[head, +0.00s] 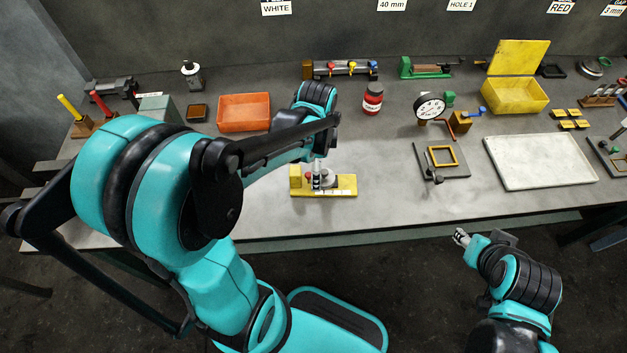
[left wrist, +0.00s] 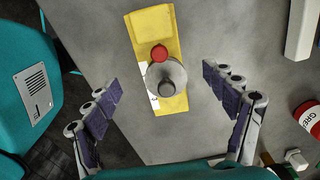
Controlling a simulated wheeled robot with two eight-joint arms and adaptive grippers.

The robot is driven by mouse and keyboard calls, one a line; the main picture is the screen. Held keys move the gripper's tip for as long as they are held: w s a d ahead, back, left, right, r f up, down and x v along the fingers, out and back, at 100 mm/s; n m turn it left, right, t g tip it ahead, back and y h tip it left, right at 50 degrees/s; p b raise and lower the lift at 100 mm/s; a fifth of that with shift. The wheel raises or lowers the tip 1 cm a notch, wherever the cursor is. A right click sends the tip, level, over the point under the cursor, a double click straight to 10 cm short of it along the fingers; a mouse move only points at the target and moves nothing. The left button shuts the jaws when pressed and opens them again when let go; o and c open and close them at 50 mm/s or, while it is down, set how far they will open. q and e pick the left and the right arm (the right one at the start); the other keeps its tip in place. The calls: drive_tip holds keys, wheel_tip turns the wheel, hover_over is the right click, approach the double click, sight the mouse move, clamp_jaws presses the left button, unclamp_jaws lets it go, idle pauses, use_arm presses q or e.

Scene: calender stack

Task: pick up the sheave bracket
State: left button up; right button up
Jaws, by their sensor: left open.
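A yellow base (head: 342,188) with a grey round piece and a red knob stands near the bench's front edge. The grey round piece (left wrist: 164,80), possibly the sheave bracket, sits on the yellow base (left wrist: 150,28) in the left wrist view. My left gripper (head: 317,176) is over it, pointing down, and partly hides it. In the left wrist view my left gripper (left wrist: 161,82) is open, its fingers on either side of the grey piece and apart from it. My right gripper (head: 461,237) is away from the bench front; its opening is too small to judge.
An orange tray (head: 244,113) is at the back left. A red jar (head: 373,100), a dial gauge (head: 430,107) and a black plate with a yellow frame (head: 443,156) stand to the right. A white board (head: 540,162) lies further right. Bench around the yellow base is clear.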

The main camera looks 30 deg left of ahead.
sight(324, 179)
use_arm(q)
wheel_tip(324, 179, down, 6)
drive_tip(key=b, duration=0.3)
drive_tip(key=shift+s, duration=0.1)
clamp_jaws()
